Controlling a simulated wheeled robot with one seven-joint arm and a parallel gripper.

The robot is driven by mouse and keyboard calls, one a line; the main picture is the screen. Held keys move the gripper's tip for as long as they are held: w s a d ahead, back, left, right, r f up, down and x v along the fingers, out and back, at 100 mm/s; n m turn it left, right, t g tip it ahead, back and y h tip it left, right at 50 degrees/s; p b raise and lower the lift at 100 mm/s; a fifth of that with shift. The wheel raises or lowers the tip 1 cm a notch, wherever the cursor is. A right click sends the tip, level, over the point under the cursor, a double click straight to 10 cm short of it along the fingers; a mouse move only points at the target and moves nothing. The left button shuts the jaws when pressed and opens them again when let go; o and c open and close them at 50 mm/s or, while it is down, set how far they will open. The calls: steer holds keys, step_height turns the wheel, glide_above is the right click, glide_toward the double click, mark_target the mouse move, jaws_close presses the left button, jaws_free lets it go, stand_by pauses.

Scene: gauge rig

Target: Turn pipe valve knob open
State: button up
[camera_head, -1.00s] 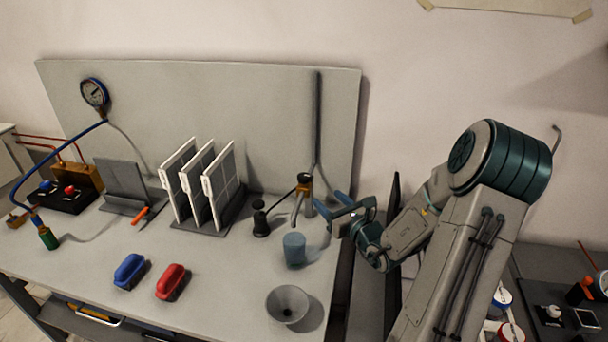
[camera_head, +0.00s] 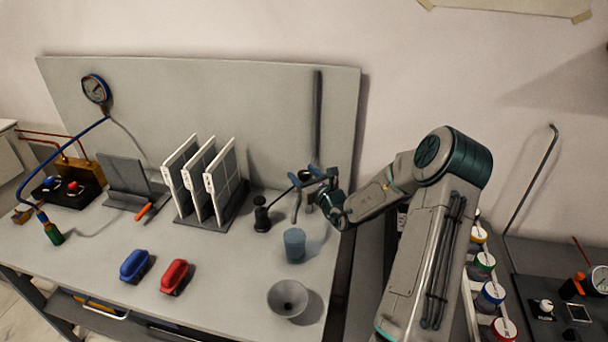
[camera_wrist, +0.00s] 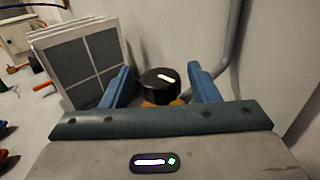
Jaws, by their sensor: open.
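The pipe valve knob (camera_wrist: 160,86) is black and round with a white mark on top, above an orange-yellow fitting. In the wrist view it sits between the two blue fingers of my gripper (camera_wrist: 158,80), with a gap on each side. In the head view my gripper (camera_head: 315,178) is at the valve by the back panel, and the knob (camera_head: 304,175) shows only in part behind the fingers. My gripper is open. Whether a finger touches the knob cannot be told.
A grey pipe (camera_head: 318,120) runs up the back panel behind the valve. A blue-grey cup (camera_head: 294,246) and a grey funnel (camera_head: 287,298) stand in front. A black plunger-like item (camera_head: 261,214) and upright white-framed panels (camera_head: 203,180) stand to the left.

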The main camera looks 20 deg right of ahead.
steer(key=c, duration=1)
steer(key=shift+o, duration=0.2)
